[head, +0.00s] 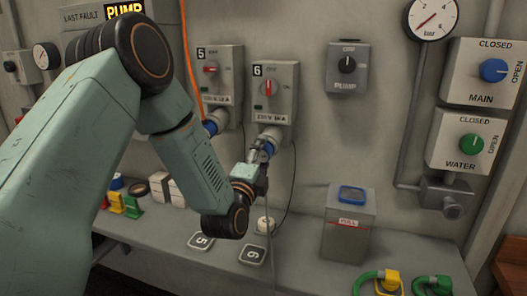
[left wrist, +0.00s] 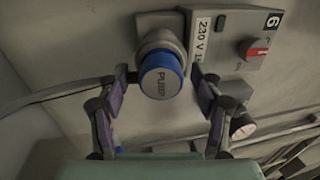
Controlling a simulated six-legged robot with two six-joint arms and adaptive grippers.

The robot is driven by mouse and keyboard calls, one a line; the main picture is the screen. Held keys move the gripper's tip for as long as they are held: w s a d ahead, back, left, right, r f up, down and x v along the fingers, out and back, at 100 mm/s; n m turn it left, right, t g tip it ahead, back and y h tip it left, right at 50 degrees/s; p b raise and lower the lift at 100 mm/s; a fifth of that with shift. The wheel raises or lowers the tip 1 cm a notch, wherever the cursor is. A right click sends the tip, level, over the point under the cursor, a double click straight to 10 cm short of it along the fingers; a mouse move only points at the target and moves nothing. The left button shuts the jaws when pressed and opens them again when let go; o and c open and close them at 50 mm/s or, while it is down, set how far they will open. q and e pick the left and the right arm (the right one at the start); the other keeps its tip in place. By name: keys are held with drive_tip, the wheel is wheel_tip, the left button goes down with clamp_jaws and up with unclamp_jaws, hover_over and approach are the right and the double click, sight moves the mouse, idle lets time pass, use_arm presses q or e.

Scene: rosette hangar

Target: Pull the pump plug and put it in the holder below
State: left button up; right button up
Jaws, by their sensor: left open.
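In the head view the plug (head: 271,133) is partly hidden by my gripper. My left gripper (head: 259,153) is open just in front of it. In the left wrist view the gripper's (left wrist: 160,74) fingers stand on either side of the plug, with gaps showing. A small white round piece (head: 265,225) sits below box 6 at the bench; I cannot tell whether it is the holder. My right gripper is not in view.
Box 5 (head: 220,75) with another blue plug (head: 215,122) is close on the left. Tiles numbered 5 (head: 201,241) and 6 (head: 253,254) lie on the bench. A grey bin (head: 348,235) stands to the right. A thin dark cable hangs beside box 6.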

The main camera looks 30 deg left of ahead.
sight(261, 157)
use_arm(q)
drive_tip(key=shift+c, duration=0.3)
clamp_jaws()
idle(0.6)
drive_tip(key=shift+s, duration=0.15)
drive_tip(key=shift+f, duration=0.15)
drive_tip(key=shift+v, duration=0.8)
drive_tip(key=shift+s+p, duration=0.2)
drive_tip(key=shift+p, duration=0.15)
drive_tip(key=shift+s+d, duration=0.1)
drive_tip(key=shift+s, duration=0.1)
drive_tip(key=shift+v, duration=0.85)
